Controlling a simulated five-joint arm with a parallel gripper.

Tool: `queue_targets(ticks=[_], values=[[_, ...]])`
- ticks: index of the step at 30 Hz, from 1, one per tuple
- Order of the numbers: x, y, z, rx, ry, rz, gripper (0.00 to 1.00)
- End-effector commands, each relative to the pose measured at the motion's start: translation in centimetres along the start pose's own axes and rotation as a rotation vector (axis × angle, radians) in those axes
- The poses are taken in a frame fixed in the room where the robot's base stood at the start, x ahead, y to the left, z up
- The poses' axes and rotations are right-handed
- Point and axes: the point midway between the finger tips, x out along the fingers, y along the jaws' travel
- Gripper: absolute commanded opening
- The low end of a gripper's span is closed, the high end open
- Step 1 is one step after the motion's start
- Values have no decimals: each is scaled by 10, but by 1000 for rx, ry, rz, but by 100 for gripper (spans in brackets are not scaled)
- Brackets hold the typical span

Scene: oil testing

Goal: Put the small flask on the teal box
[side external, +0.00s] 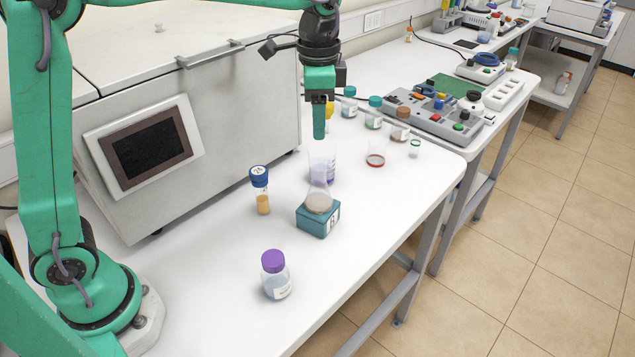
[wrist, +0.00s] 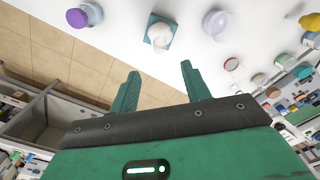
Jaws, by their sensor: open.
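The small flask (side external: 319,202) is a clear conical flask with pale brownish contents. It stands upright on the teal box (side external: 317,226), a small block with a white label on its side. In the wrist view the flask (wrist: 158,33) shows on top of the teal box (wrist: 172,40), beyond my fingertips. My gripper (side external: 319,130) is above the flask, clear of it, pointing down. In the wrist view my gripper (wrist: 160,68) has its two fingers apart with nothing between them.
A clear vessel with purplish contents (side external: 322,160) stands just behind the flask. A blue-capped vial (side external: 260,190) is to the left and a purple-capped bottle (side external: 275,275) is in front. A large grey machine (side external: 230,115) borders the table's left.

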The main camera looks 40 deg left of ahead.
Motion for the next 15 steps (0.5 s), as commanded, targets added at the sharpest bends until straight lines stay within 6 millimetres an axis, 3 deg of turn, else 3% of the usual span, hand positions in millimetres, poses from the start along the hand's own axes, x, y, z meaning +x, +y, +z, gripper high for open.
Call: queue_targets(ticks=[15], values=[[-4, 2, 7, -21, 12, -8, 47]])
